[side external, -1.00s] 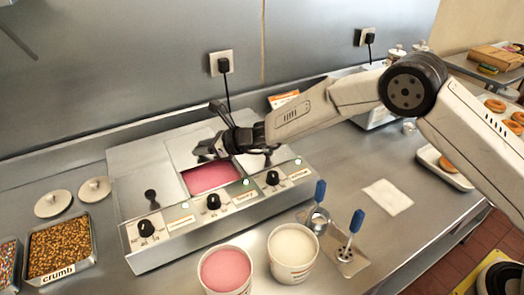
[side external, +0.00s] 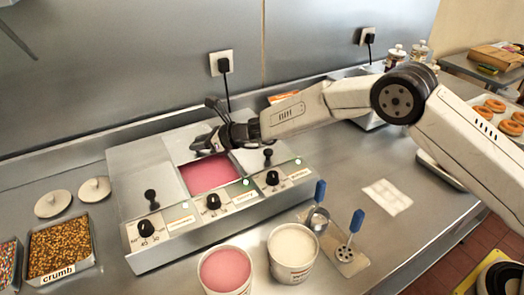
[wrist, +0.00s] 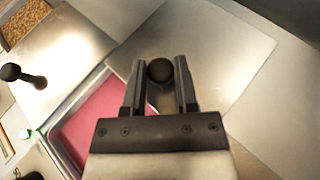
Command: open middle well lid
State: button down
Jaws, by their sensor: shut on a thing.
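The middle well (side external: 210,176) of the steel warmer is largely uncovered and shows pink glaze; the pink also shows in the wrist view (wrist: 88,125). My gripper (wrist: 160,78) is shut on the round black knob (wrist: 159,70) of the middle well lid. The flat metal lid (wrist: 225,50) lies under the fingers, back from the well opening.
The left lid's black knob (side external: 151,198) and the right lid's knob (side external: 268,156) stand upright on either side. Dials line the warmer's front (side external: 213,202). Pink (side external: 226,270) and white (side external: 292,250) tubs stand before it. A wall and black cord (side external: 227,90) are behind.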

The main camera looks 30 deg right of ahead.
jog(key=shift+w, duration=1.3)
jog(key=shift+c, duration=1.9)
grip_release()
jog(key=shift+s+d+r, duration=0.1)
jog(key=v, duration=0.7)
jog(key=shift+s+d, duration=0.2)
jog(key=shift+s, duration=0.05)
jog(key=shift+s, duration=0.1)
